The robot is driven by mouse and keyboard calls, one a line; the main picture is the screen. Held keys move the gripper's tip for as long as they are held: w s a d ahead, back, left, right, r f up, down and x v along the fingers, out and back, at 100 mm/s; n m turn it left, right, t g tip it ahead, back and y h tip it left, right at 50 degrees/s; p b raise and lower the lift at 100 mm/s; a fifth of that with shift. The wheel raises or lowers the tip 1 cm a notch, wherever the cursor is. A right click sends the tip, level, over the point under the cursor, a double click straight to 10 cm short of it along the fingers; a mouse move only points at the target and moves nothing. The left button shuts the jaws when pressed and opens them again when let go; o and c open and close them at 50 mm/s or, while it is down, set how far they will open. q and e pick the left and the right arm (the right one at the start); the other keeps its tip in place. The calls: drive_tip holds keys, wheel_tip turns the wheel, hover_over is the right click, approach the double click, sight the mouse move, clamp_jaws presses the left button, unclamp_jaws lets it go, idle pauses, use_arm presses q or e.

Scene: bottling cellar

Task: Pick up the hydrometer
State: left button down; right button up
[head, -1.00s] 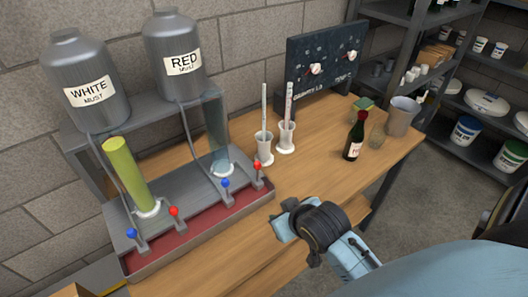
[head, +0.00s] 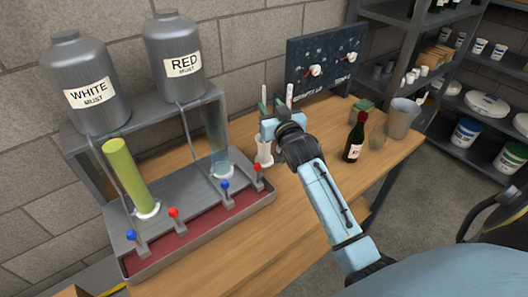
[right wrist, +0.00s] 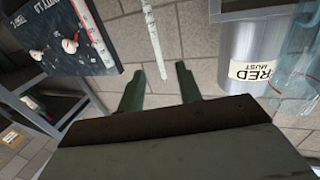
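My left gripper is out of view.
A rack with WHITE (head: 86,90) and RED (head: 177,60) must tanks stands left, with levers on its tray (head: 200,222). A dark bottle (head: 355,138) and grey pitcher (head: 402,118) stand right. The front of the wooden bench (head: 265,235) is clear.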

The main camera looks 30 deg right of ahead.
drive_tip(key=x, duration=0.8)
clamp_jaws()
